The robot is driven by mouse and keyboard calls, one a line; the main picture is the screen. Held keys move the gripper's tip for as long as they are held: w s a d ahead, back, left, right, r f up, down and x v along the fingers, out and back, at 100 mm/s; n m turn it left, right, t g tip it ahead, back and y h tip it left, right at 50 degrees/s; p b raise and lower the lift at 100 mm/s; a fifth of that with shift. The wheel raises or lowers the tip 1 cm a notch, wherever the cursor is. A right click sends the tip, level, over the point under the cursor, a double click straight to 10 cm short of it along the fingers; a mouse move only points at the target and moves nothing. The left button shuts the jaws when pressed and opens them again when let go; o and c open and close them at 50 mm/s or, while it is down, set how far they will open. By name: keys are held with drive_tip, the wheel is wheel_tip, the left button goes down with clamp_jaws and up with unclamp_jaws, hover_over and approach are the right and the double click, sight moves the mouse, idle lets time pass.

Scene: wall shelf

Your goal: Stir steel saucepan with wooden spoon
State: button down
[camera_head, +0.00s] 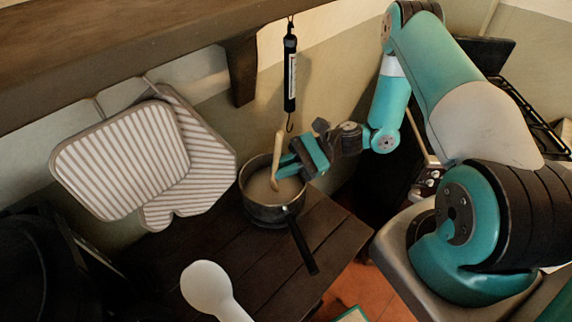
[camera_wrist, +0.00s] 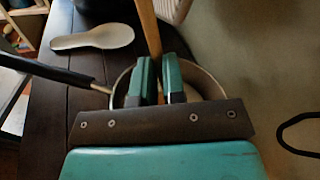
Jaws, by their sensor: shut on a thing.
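The steel saucepan (camera_head: 265,212) stands on the dark wooden table, its black handle pointing toward the front right. It holds a pale, light-brown content. The wooden spoon (camera_head: 278,150) stands nearly upright, its lower end inside the pan. My gripper (camera_head: 286,168) is shut on the spoon, just over the pan's right rim. In the wrist view the spoon (camera_wrist: 150,28) passes up between the two green fingers of my gripper (camera_wrist: 160,82). The saucepan (camera_wrist: 212,88) shows partly behind the fingers there. The spoon's lower end is hidden in that view.
A black hanging scale with a hook (camera_head: 290,75) hangs close above the spoon. Striped oven mitts (camera_head: 125,160) hang on the wall at left. A white spoon rest (camera_head: 207,288) lies on the table (camera_head: 262,268) in front of the pan. A wooden shelf (camera_head: 130,45) runs overhead.

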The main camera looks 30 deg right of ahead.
wheel_tip(320, 180, up, 8)
drive_tip(key=s+p, duration=0.3)
drive_tip(key=p, duration=0.4)
drive_tip(key=shift+a, duration=0.3)
drive_tip(key=shift+w, duration=0.1)
drive_tip(key=shift+r+p, duration=0.1)
drive_tip(key=shift+p, duration=0.2)
idle(0.5)
wheel_tip(320, 180, up, 5)
drive_tip(key=p, duration=0.4)
